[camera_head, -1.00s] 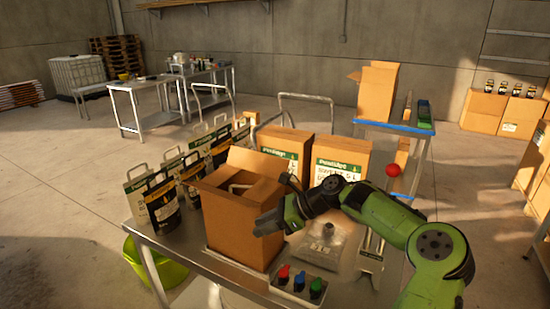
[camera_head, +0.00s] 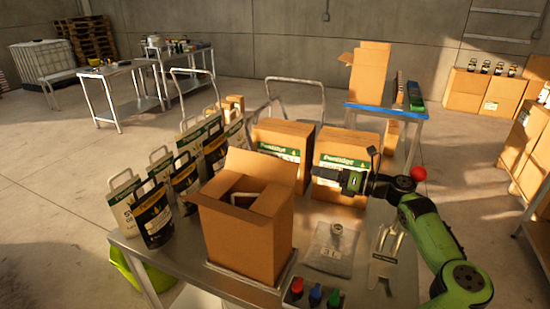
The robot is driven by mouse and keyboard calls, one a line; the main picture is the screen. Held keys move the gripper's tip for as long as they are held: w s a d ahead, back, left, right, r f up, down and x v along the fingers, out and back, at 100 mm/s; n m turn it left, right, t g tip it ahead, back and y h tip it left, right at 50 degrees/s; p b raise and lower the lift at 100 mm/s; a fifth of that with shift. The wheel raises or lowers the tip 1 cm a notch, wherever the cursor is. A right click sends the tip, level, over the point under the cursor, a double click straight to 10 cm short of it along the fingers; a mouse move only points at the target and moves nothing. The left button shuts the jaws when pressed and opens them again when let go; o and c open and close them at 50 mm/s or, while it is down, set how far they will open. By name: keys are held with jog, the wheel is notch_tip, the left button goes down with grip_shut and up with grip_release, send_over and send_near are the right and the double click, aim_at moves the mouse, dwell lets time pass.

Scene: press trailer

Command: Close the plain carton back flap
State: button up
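The plain carton (camera_head: 250,241) stands upright near the middle of the metal table, with its top open. Its back flap (camera_head: 261,167) stands raised at the far side, leaning up and back. The left flap and others slope around the opening, and a pale handle shows inside. My gripper (camera_head: 318,173) is to the right of the carton, apart from it, in front of a labelled carton at the back. It points left; its fingers are small and dark, and I cannot tell whether they are open or shut.
Two labelled cartons (camera_head: 341,159) stand behind. Black and white handled bags (camera_head: 153,214) line the left. A blue-topped table (camera_head: 388,110) stands behind.

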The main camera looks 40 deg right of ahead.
aim_at(283, 162)
jog(key=x, duration=1.2)
jog(key=shift+a, duration=0.15)
grip_shut()
